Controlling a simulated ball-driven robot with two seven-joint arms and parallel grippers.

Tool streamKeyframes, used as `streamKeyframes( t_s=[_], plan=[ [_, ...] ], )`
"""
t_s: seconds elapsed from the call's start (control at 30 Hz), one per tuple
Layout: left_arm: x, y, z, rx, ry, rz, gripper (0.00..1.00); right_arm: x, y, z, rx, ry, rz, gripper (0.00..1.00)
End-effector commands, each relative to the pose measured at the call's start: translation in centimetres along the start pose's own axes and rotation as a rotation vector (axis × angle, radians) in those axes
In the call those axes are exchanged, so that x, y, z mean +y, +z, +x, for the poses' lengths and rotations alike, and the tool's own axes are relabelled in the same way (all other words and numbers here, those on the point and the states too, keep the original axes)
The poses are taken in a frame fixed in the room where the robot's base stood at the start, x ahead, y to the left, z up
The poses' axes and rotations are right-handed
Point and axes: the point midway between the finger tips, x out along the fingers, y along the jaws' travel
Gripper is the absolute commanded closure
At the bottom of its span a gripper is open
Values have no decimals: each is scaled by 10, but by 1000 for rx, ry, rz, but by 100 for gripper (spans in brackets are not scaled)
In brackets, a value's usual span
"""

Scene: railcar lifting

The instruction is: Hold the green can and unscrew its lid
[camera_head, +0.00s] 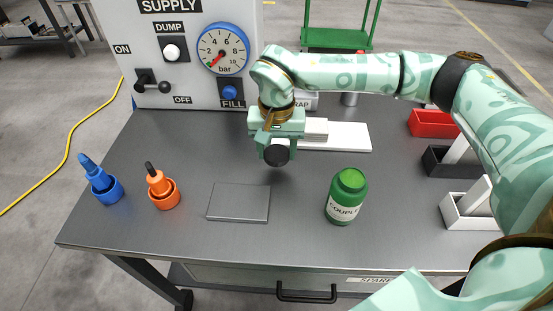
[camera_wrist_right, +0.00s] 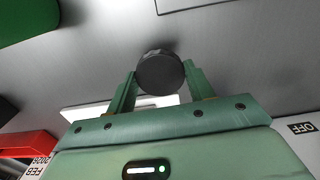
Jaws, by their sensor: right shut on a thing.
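The green can (camera_head: 346,197) stands upright on the grey table, right of centre; its label is partly readable. Its green top is uncovered, with no black lid on it. My right gripper (camera_head: 276,150) is shut on a round black lid (camera_head: 277,156), held above the table, behind and left of the can, apart from it. In the right wrist view the black lid (camera_wrist_right: 160,73) sits between the two fingertips, and part of the green can (camera_wrist_right: 24,18) shows at the top left. My left gripper is not in view.
A flat grey plate (camera_head: 239,203) lies left of the can. Orange (camera_head: 163,193) and blue (camera_head: 107,191) cups with bottles stand at the left. Red (camera_head: 433,123), black (camera_head: 447,162) and white (camera_head: 470,211) bins line the right. A supply panel (camera_head: 180,60) stands behind.

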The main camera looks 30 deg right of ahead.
Motion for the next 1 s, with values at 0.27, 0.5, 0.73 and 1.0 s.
streamKeyframes(
  t_s=[0.27,0.5,0.73,1.0],
  plan=[
    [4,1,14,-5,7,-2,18,1,-9,35,-5,2,-1,75],
    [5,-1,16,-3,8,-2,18,1,-10,41,1,-1,-1,75],
    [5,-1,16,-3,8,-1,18,1,-9,44,1,0,-1,39],
    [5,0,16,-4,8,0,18,1,-9,44,0,0,-1,26]
  ],
)
